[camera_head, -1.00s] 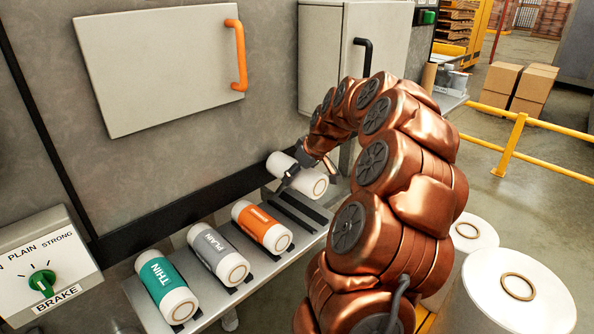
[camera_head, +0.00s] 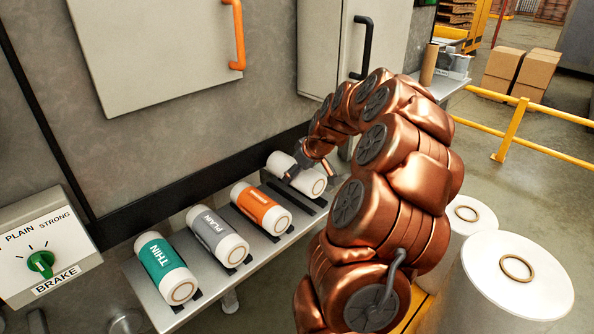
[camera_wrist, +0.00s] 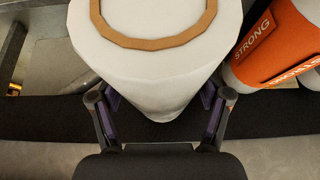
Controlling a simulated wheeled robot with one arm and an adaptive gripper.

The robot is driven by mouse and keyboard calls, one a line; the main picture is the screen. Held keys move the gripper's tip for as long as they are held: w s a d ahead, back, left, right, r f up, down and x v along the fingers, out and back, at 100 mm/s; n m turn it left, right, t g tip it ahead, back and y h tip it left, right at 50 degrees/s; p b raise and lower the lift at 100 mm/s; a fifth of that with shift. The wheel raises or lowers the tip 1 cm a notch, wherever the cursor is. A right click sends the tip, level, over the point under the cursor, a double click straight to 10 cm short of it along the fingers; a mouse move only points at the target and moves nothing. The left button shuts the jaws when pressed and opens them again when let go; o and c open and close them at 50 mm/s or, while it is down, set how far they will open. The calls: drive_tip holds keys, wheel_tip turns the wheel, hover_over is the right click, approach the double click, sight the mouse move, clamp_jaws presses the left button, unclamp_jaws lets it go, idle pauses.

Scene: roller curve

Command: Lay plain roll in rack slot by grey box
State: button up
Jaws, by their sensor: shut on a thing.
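A white roll (camera_head: 312,183) with a tan core ring is held at the right end of the rack (camera_head: 215,284). No label shows on its visible side. My gripper (camera_wrist: 160,112) is shut on this roll, with one finger on each side of it in the wrist view; in the head view my gripper (camera_head: 303,168) reaches over its top. The roll lies over the rightmost pair of dark rails (camera_head: 290,196). I cannot tell whether it touches them. The roll marked PLAIN (camera_head: 218,236) has a grey band and lies in the rack, second from the left.
A THIN teal roll (camera_head: 166,268) and an orange roll (camera_head: 261,209) lie in the rack; the orange one also shows beside the held roll in the wrist view (camera_wrist: 278,45). A brake dial box (camera_head: 45,258) stands left, a grey cabinet (camera_head: 335,60) behind. Large white rolls (camera_head: 515,280) stand right.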

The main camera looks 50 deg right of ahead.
sight(313, 173)
drive_tip(key=shift+f+b, duration=1)
drive_tip(key=shift+f, duration=0.8)
drive_tip(key=o, duration=1.6)
drive_tip(key=shift+c, duration=0.2)
drive_tip(key=v, duration=1.2)
